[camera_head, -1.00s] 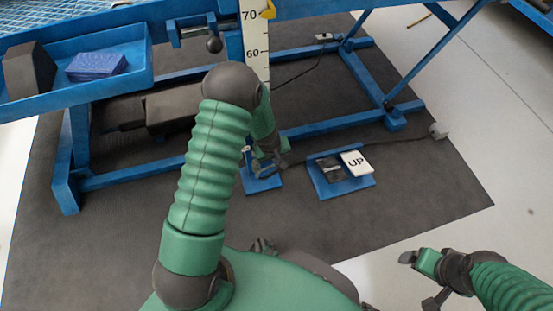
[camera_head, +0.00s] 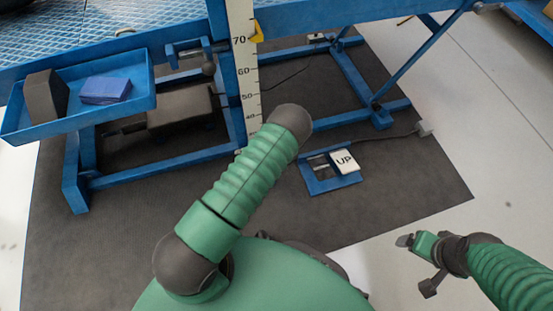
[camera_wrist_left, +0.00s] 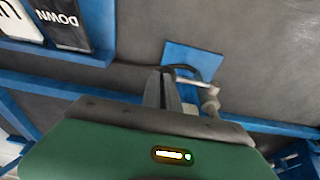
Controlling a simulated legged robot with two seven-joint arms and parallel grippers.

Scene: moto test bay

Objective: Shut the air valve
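In the left wrist view the air valve (camera_wrist_left: 210,104) is a small pale metal fitting with a bar (camera_wrist_left: 195,81) pointing toward my fingers, beside a blue plate (camera_wrist_left: 195,58). My left gripper (camera_wrist_left: 164,75) shows as two dark fingers close together, just beside the bar's end. I cannot tell whether they touch it. In the head view my left arm hides the valve and the left gripper. My right gripper (camera_head: 405,241) is over the pale floor at the right, apart from everything; its finger gap cannot be made out.
A pedal board (camera_head: 322,184) with an UP pedal (camera_head: 344,161) lies on the dark mat (camera_head: 400,195). A blue lift frame (camera_head: 160,168) and a scale post (camera_head: 243,75) stand behind. A blue tray (camera_head: 100,117) holds a blue block (camera_head: 105,90).

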